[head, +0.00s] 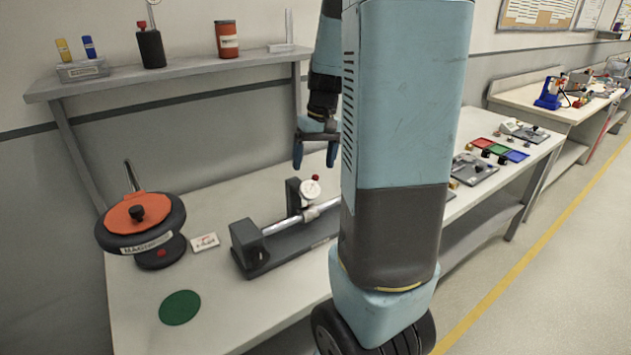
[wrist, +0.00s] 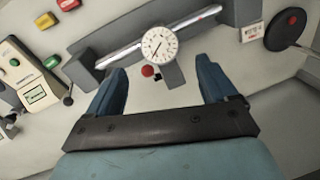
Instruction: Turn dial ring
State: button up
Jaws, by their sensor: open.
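The dial (head: 310,189) is a round white gauge with a light rim, mounted by a metal bar on a dark grey bench fixture (head: 290,240). In the wrist view the dial (wrist: 160,45) faces the camera, with dark marks on its face and a red knob (wrist: 148,71) beside it. My gripper (head: 315,158) is above the dial in the head view, with its blue fingers spread and pointing down. In the wrist view the dial lies just beyond the gap between the open fingertips (wrist: 162,68). Nothing is between the fingers. My arm hides the fixture's right end in the head view.
A black and orange round device (head: 150,222), a small white card (head: 204,242) and a green disc (head: 180,307) are on the bench left of the fixture. A shelf (head: 180,72) with small items stands behind. Coloured trays (head: 499,149) lie to the right.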

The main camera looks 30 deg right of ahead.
aim_at(312, 188)
jog(key=f, duration=0.4)
jog(key=a+f, duration=0.1)
jog(key=f, duration=0.2)
jog(key=shift+w, duration=0.1)
jog(key=shift+r, duration=0.1)
jog(key=c, duration=1)
jog(key=shift+o, duration=0.5)
jog(key=shift+d, duration=0.3)
jog(key=shift+a, duration=0.15)
jog(key=shift+c, duration=0.8)
jog(key=m+y, duration=0.2)
jog(key=m, duration=0.1)
jog(key=m+t, duration=0.1)
jog(key=m, duration=0.1)
jog(key=shift+s+d+y, duration=0.2)
jog(key=shift+d+y, duration=0.05)
jog(key=shift+y, duration=0.15)
jog(key=m+t+y, duration=0.1)
jog(key=m, duration=0.1)
jog(key=m+t+y, duration=0.1)
jog(key=m, duration=0.1)
jog(key=shift+s+f, duration=0.2)
jog(key=shift+f, duration=0.1)
